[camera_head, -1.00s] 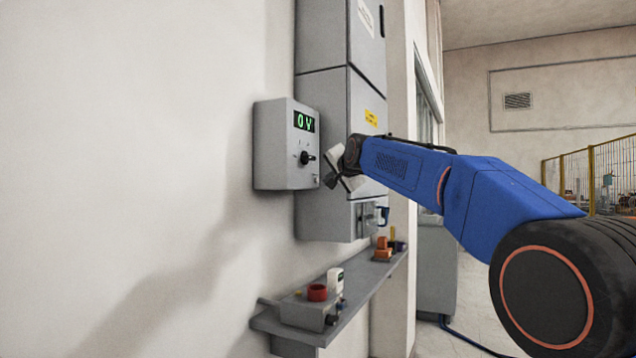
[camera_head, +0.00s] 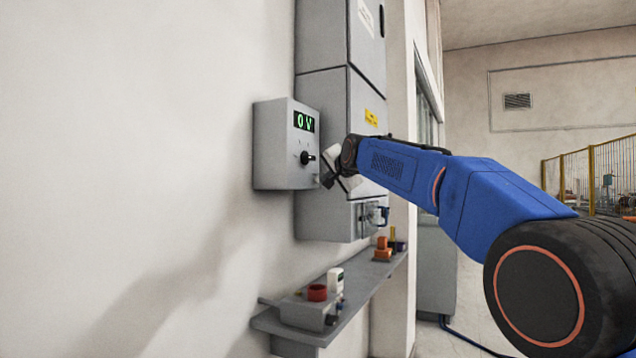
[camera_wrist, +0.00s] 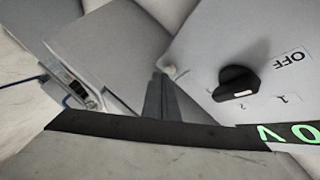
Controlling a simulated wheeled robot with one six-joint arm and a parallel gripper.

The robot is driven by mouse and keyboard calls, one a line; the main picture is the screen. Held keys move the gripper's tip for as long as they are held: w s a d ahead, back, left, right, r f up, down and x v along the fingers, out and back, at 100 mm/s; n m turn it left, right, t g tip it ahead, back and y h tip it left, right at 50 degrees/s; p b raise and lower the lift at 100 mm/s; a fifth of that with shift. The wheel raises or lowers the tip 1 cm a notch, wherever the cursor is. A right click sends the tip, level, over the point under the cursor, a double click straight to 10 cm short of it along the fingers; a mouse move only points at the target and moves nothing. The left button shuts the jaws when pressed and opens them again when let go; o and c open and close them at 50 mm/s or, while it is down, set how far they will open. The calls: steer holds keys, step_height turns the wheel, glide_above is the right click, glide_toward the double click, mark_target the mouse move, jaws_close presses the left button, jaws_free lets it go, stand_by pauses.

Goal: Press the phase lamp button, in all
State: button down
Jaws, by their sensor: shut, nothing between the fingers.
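A grey control box (camera_head: 275,140) is on the wall, with a green "0 V" display (camera_head: 304,122) and a black rotary knob (camera_head: 308,158). The knob also shows in the wrist view (camera_wrist: 237,82), beside an "OFF" label. A small pale round button (camera_wrist: 168,68), apparently the phase lamp button, sits near the box's corner. My gripper (camera_head: 327,181) is shut and empty at the box's lower right corner. In the wrist view its fingertips (camera_wrist: 159,76) appear right beside the button. I cannot tell whether they touch it. The button is not distinguishable in the head view.
A tall grey cabinet (camera_head: 320,95) stands right behind the box. A shelf (camera_head: 350,295) below carries a small grey device, a red cup-like part (camera_head: 317,292) and orange parts (camera_head: 383,250). The wall left of the box is bare.

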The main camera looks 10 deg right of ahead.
steer(key=shift+w+a, duration=0.2)
steer(key=shift+a, duration=0.1)
stand_by(0.6)
steer(key=shift+d, duration=0.1)
steer(key=shift+s+d, duration=0.45)
steer(key=shift+d, duration=0.1)
stand_by(0.4)
steer(key=shift+s+d, duration=0.75)
steer(key=shift+d, duration=0.3)
steer(key=shift+s+d, duration=0.75)
steer(key=shift+d, duration=0.25)
